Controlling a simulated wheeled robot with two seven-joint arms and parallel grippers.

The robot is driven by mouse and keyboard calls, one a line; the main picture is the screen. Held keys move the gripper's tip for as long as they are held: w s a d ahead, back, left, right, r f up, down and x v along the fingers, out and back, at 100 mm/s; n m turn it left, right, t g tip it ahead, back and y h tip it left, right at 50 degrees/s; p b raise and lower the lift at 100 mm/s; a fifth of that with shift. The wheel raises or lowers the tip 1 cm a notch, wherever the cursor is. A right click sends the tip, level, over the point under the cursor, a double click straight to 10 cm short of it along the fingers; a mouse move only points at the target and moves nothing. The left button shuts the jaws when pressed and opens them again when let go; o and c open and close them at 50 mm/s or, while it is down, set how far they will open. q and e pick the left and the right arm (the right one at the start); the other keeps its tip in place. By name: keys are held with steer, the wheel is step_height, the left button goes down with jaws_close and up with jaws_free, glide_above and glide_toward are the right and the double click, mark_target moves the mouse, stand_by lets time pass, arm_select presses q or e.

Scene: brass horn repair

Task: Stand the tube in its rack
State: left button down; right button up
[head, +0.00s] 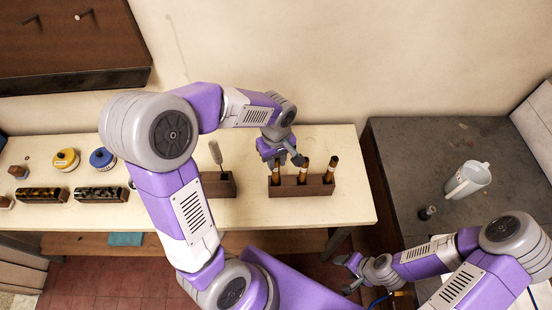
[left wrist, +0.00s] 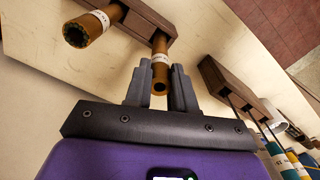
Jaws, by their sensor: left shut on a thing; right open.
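The dark wooden rack (head: 301,189) stands on the cream bench and shows at the top of the left wrist view (left wrist: 128,14). Two brown tubes stand upright in it, a middle one (head: 304,166) and a right one (head: 332,167). My left gripper (head: 281,158) is over the rack's left end. It is shut on a brown tube with a pale band (left wrist: 160,62), whose open top faces the wrist camera. This tube lines up with the rack's left end; how deep it sits is hidden. My right gripper (head: 350,272) is open and empty, low at the right.
A second wooden block (head: 224,187) with a tool stands left of the rack. Yellow (head: 66,160) and blue (head: 102,158) tins and dark trays (head: 101,195) lie further left. A grey bench (head: 395,150) at the right bears a pale jug (head: 470,178) and a small dark object (head: 428,212).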

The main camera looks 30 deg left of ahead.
arm_select(q)
steer(key=shift+f, duration=0.4)
steer(key=c, duration=0.9)
jaws_free()
steer(key=shift+o, duration=0.2)
step_height(320, 180, up, 8)
steer(key=shift+f, duration=0.2)
